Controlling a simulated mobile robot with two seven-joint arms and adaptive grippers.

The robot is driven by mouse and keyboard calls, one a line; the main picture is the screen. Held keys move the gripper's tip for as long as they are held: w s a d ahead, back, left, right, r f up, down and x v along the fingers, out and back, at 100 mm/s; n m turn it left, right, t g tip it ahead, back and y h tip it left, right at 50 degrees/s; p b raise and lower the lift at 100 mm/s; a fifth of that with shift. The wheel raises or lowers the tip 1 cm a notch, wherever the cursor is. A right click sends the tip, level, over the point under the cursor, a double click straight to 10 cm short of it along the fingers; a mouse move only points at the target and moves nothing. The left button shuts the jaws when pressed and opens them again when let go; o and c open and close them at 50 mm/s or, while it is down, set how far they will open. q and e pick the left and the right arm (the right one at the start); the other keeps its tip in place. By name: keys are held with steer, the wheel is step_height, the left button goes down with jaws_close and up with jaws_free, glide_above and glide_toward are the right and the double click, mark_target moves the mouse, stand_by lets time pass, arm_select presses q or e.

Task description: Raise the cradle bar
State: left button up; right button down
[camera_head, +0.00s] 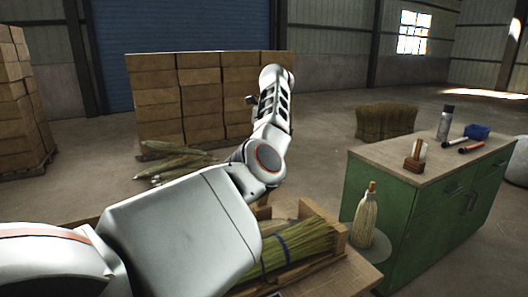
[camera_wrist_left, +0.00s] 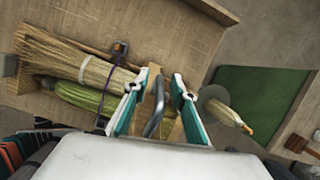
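In the left wrist view a grey bent metal bar (camera_wrist_left: 154,108), which looks like the cradle bar, stands between the fingers of my left gripper (camera_wrist_left: 155,88). The teal and white fingers are apart, with a gap on both sides of the bar. Wooden cradle parts (camera_wrist_left: 152,78) show beside it. A bundle of straw (camera_wrist_left: 70,58) and green bristles (camera_wrist_left: 85,96) lies left of the gripper, crossed by a dark blue strap (camera_wrist_left: 110,75). In the head view the green bundle (camera_head: 300,243) lies in the wooden cradle (camera_head: 340,238). My arm hides the left gripper there. My right gripper is out of view.
A finished whisk broom (camera_head: 365,218) stands on a round pad right of the cradle. A green cabinet (camera_head: 430,225) with a bottle (camera_head: 445,122), a wooden block tool (camera_head: 414,158) and a blue box (camera_head: 477,132) is at right. Stacked boxes (camera_head: 200,95) and loose stalks (camera_head: 175,162) are behind.

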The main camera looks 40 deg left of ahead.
arm_select(q)
steer(key=shift+r, duration=0.1)
steer(key=v, duration=1.2)
stand_by(0.4)
